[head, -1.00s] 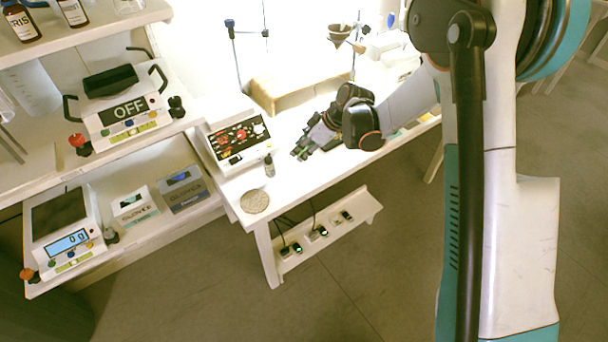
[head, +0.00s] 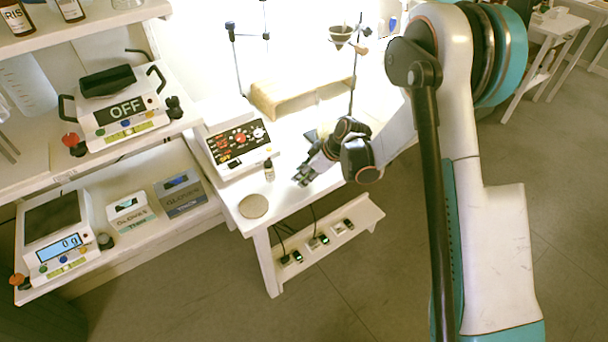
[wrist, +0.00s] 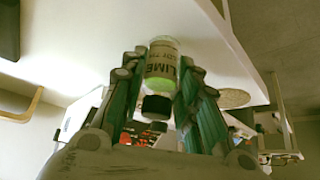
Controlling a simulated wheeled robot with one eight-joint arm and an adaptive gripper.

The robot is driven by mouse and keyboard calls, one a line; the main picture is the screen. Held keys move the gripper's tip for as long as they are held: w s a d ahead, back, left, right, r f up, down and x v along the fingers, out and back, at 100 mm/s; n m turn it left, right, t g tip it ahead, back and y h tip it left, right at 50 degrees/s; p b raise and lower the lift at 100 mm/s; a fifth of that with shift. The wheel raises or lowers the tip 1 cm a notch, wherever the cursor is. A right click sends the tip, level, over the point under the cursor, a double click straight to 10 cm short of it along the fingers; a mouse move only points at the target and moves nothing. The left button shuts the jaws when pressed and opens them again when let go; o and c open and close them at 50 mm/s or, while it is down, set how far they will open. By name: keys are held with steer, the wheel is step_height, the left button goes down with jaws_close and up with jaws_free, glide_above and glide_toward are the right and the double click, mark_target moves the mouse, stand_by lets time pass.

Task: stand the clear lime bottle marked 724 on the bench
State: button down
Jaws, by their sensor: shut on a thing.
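My gripper (head: 303,177) is low over the front part of the white bench (head: 290,205). In the wrist view its green-sided fingers (wrist: 160,88) are shut on a small clear bottle (wrist: 163,60). The bottle's label reads LIME, and a yellow-green band shows below the label. A black cap shows at its lower end in the picture. I cannot read 724. In the head view the fingers hide the held bottle, and I cannot tell whether it touches the bench.
A small dark-capped bottle (head: 269,170) stands left of my gripper, by the white control box (head: 238,145). A round mat (head: 253,206) lies at the bench's front left corner. Some bare bench lies around the gripper.

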steer(key=shift+f, duration=0.15)
steer(key=c, duration=1.2)
jaws_free()
